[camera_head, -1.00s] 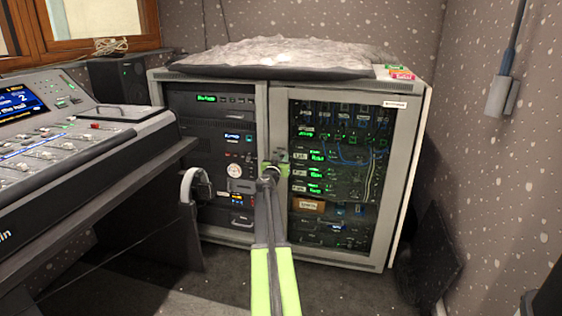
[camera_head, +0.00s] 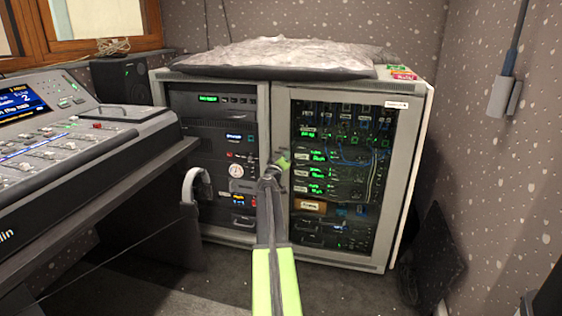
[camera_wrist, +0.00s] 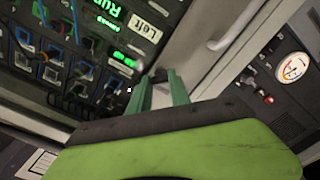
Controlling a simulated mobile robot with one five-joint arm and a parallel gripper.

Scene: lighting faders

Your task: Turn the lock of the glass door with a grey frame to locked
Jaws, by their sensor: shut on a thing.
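The glass door with a grey frame (camera_head: 281,115) is the right-hand door of the rack cabinet and looks closed. In the wrist view its pale frame (camera_wrist: 185,50) runs diagonally beside the glass. My gripper (camera_head: 281,162) reaches to the left stile of this frame at about mid height. In the wrist view its two green fingers (camera_wrist: 160,85) are close together, shut on a small dark piece, the lock (camera_wrist: 158,74), at the frame. The fingers and wrist hide most of the lock, so I cannot read its angle.
A mixing console (camera_head: 80,150) stands at the left on a dark desk. A grey cushion (camera_head: 270,58) lies on top of the cabinet. Headphones (camera_head: 196,187) hang by the desk. A dark flat panel (camera_head: 435,255) leans at the right wall. The floor before the cabinet looks open.

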